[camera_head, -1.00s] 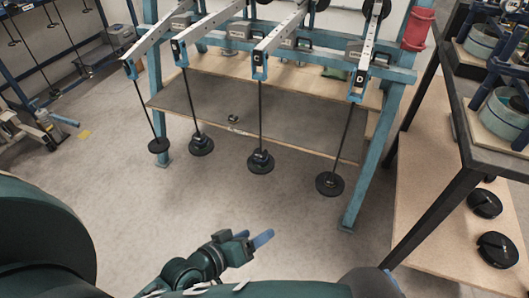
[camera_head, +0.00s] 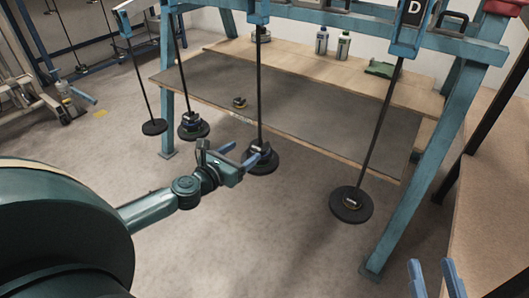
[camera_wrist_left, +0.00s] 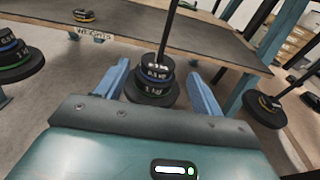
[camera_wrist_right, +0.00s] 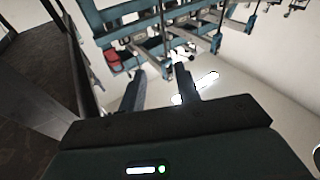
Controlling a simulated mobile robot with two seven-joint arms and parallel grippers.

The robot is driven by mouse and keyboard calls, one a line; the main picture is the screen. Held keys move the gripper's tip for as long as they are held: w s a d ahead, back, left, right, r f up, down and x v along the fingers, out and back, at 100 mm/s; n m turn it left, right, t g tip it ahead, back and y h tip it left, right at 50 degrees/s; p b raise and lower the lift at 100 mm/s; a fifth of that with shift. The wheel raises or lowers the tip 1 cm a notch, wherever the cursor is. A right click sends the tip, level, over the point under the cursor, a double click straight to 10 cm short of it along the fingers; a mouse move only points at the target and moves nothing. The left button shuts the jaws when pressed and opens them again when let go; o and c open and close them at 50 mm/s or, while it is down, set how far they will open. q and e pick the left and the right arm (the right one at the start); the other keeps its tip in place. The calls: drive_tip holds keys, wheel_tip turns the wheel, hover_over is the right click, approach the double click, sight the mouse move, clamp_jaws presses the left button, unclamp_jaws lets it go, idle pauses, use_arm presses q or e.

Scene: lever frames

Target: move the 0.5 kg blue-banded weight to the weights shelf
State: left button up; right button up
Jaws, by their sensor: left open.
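My left gripper (camera_head: 243,155) is open at the third hanging rod. In the left wrist view its fingers (camera_wrist_left: 162,85) are on either side of a stack of dark weights (camera_wrist_left: 153,88), apart from it. The stack's middle weight (camera_wrist_left: 155,79) seems to be marked 0.5 kg; its band is hard to make out. Another stack (camera_head: 192,127), on the second rod, shows a blue band in the left wrist view (camera_wrist_left: 10,45). The weights shelf (camera_head: 310,118) is a dark board behind the rods, with a small yellow-banded weight (camera_head: 239,102) on it. My right gripper (camera_head: 435,280) is open and empty.
A blue frame (camera_head: 445,150) carries the levers and rods. Bottles (camera_head: 343,45) and a green item (camera_head: 380,68) stand behind the shelf. A wooden surface (camera_head: 490,180) lies at right. The front floor is clear.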

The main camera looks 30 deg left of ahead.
sight(254, 151)
use_arm(q)
drive_tip(key=w+f+b, duration=0.1)
drive_tip(key=w, duration=0.1)
drive_tip(key=w+f+b, duration=0.2)
drive_tip(key=shift+w+d, duration=0.15)
drive_tip(key=shift+w, duration=0.05)
drive_tip(key=w, duration=0.2)
drive_tip(key=shift+w+d+f, duration=0.15)
drive_tip(key=shift+w+f, duration=0.15)
drive_tip(key=shift+w+d+f, duration=0.1)
drive_tip(key=shift+w+f, duration=0.1)
drive_tip(key=shift+w, duration=0.5)
use_arm(e)
drive_tip(key=shift+w+r+n+t+y, duration=0.25)
drive_tip(key=shift+r+n+t+y, duration=0.2)
drive_tip(key=shift+r+y, duration=0.45)
use_arm(q)
drive_tip(key=c, duration=0.9)
drive_tip(key=shift+r, duration=0.15)
drive_tip(key=shift+c, duration=0.2)
use_arm(e)
drive_tip(key=shift+a, duration=0.1)
